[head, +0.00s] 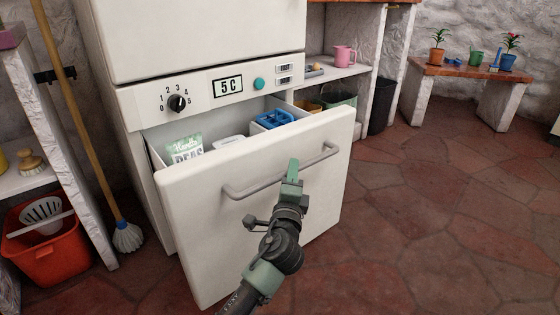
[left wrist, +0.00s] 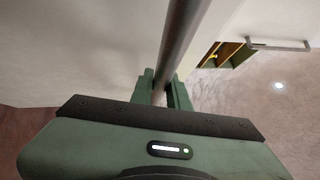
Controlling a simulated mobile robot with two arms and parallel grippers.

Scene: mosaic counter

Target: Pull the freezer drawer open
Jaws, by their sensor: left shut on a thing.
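The white freezer drawer (head: 200,230) stands pulled out from the white fridge-freezer (head: 200,40), below the panel with a dial and a "5 C" display. A green and white peas bag (head: 186,148) and a blue item (head: 273,119) show inside the open drawer. My left gripper (head: 292,172) is shut on the grey bar handle (head: 250,188), right of the handle's middle. In the left wrist view the handle bar (left wrist: 180,45) runs between the green fingers (left wrist: 160,88). My right gripper is in neither view.
A red bucket (head: 50,250), a mop (head: 127,236) and a shelf stand left of the freezer. A low bench (head: 470,72) with potted plants is at the back right. The tiled floor (head: 440,200) on the right is clear.

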